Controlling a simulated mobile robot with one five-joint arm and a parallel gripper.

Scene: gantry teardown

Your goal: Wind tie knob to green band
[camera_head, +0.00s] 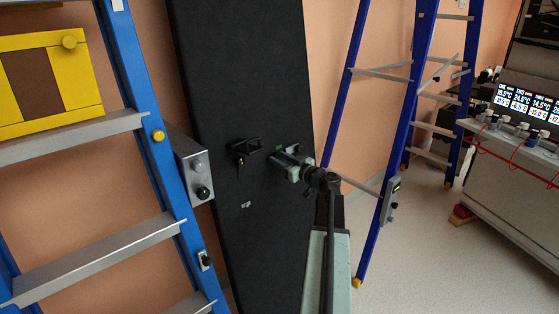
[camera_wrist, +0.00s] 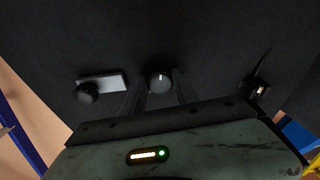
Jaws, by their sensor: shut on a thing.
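A round dark knob with a pale pointer mark (camera_wrist: 160,80) stands on the black panel (camera_head: 236,80). In the wrist view it sits between the two dark fingers of my gripper (camera_wrist: 158,92), which is shut on it. In the head view my gripper (camera_head: 275,157) reaches the panel from the right, and its body hides the held knob. The green light in the wrist view is on my gripper's own body.
A second black knob (camera_wrist: 87,92) by a pale plate (camera_wrist: 108,82) is left of my fingers, and a dark fitting (camera_wrist: 255,90) is right. Blue ladders stand left (camera_head: 140,95) and right (camera_head: 408,95) of the panel.

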